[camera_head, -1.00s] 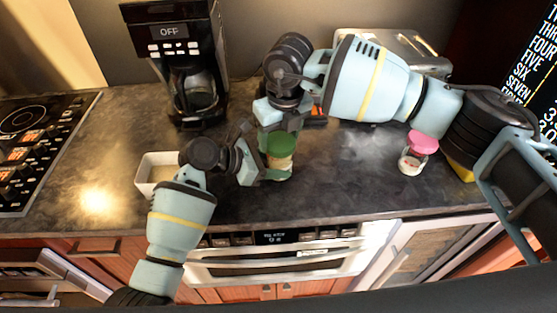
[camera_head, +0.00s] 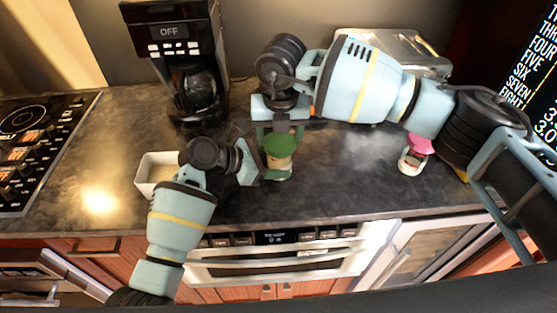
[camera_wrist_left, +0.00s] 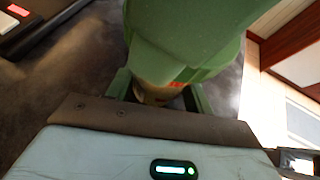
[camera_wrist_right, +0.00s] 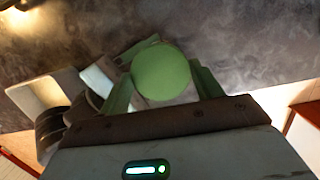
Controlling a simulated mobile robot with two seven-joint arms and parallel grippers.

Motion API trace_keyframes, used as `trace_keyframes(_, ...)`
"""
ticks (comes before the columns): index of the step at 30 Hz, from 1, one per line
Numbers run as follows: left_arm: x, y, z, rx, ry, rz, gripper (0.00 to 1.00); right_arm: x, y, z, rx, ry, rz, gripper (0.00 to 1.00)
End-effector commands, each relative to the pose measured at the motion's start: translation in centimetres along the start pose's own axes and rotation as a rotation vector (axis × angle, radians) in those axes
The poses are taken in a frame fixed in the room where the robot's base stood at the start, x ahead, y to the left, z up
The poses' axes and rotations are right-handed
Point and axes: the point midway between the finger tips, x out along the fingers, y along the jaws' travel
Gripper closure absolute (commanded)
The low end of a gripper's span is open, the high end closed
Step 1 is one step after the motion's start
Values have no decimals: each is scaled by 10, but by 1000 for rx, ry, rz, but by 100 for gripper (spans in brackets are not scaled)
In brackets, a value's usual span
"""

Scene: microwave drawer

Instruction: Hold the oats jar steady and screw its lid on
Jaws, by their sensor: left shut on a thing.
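The oats jar (camera_head: 279,163) stands on the dark counter with the green lid (camera_head: 278,143) on top. My left gripper (camera_head: 264,170) is shut on the jar's side, low down. In the left wrist view the jar (camera_wrist_left: 155,92) is partly hidden beneath the large green lid and fingers (camera_wrist_left: 190,35). My right gripper (camera_head: 280,132) is above the jar, pointing down, with a finger on each side of the lid. The right wrist view shows the round lid (camera_wrist_right: 161,73) between those fingers; whether they press on it is unclear.
A white open container (camera_head: 148,178) is left of the jar, beside my left wrist. A coffee maker (camera_head: 180,60) stands behind. A pink-lidded jar (camera_head: 414,157) stands to the right under my right arm. A toaster (camera_head: 410,48) is at the back. The counter's front edge is close.

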Motion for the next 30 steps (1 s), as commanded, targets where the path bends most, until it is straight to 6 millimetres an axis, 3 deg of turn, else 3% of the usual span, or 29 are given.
trace_keyframes(3,-1,3,-2,-5,5,8,89,0,1,-3,-6,8,0,21)
trace_keyframes(11,0,1,-2,-2,3,2,89,0,0,-1,-23,3,4,21)
trace_keyframes(21,1,0,-2,-2,3,-1,89,0,0,-1,-343,2,53,21)
trace_keyframes(30,1,0,-1,-1,2,-1,89,0,0,0,-409,2,62,21)
